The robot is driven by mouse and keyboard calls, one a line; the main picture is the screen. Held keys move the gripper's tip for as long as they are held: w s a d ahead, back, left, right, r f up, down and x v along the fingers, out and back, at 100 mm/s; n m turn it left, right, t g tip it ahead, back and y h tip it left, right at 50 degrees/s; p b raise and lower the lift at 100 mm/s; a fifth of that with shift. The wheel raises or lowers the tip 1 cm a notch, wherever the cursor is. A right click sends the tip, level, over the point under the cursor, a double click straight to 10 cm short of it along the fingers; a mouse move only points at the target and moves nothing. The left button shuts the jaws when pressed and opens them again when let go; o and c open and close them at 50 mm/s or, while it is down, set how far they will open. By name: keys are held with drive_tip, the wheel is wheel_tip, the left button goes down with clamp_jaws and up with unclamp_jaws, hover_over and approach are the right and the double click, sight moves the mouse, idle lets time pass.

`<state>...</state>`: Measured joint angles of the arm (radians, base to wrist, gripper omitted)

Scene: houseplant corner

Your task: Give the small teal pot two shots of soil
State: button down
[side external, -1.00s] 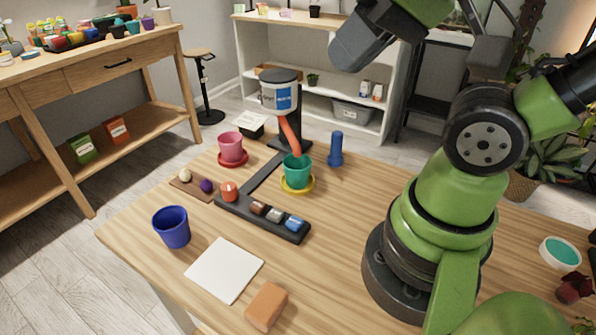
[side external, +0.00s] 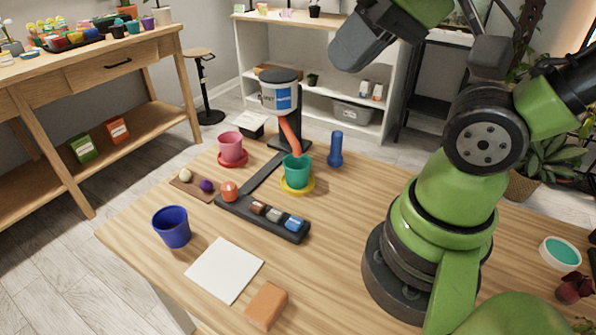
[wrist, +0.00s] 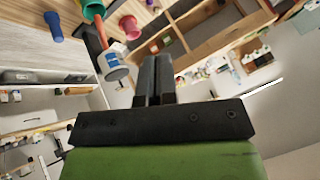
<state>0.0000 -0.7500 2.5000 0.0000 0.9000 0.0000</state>
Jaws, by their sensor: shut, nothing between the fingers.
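The small teal pot (side external: 296,173) stands upright on a yellow saucer (side external: 298,191), and it shows at the top of the wrist view (wrist: 93,9). A dispenser (side external: 281,97) with a blue label and dark lid stands behind it; its orange-red tube (side external: 290,137) comes down to the pot's mouth. The pot's contents cannot be made out. In front is a black bar (side external: 240,209) with a red-orange knob (side external: 229,190) and brown, pale and blue blocks (side external: 294,223). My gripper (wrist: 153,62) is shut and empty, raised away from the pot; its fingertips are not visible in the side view.
A pink pot (side external: 231,147) on a red saucer, a blue cylinder (side external: 335,149) and a dark blue pot (side external: 171,227) stand around the bar. A white sheet (side external: 224,270), an orange-brown block (side external: 266,305) and a small wooden board (side external: 186,187) lie nearby. The table's middle right is clear.

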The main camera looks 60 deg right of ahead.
idle(0.6)
drive_tip(key=m+g+y, duration=0.3)
drive_tip(key=m+y, duration=0.3)
drive_tip(key=m, duration=2.2)
hover_over(257, 202)
wheel_tip(257, 202, down, 17)
drive_tip(key=shift+f, duration=0.2)
drive_tip(key=shift+f, duration=4.4)
drive_tip(key=shift+f, duration=0.15)
drive_tip(key=shift+f, duration=0.25)
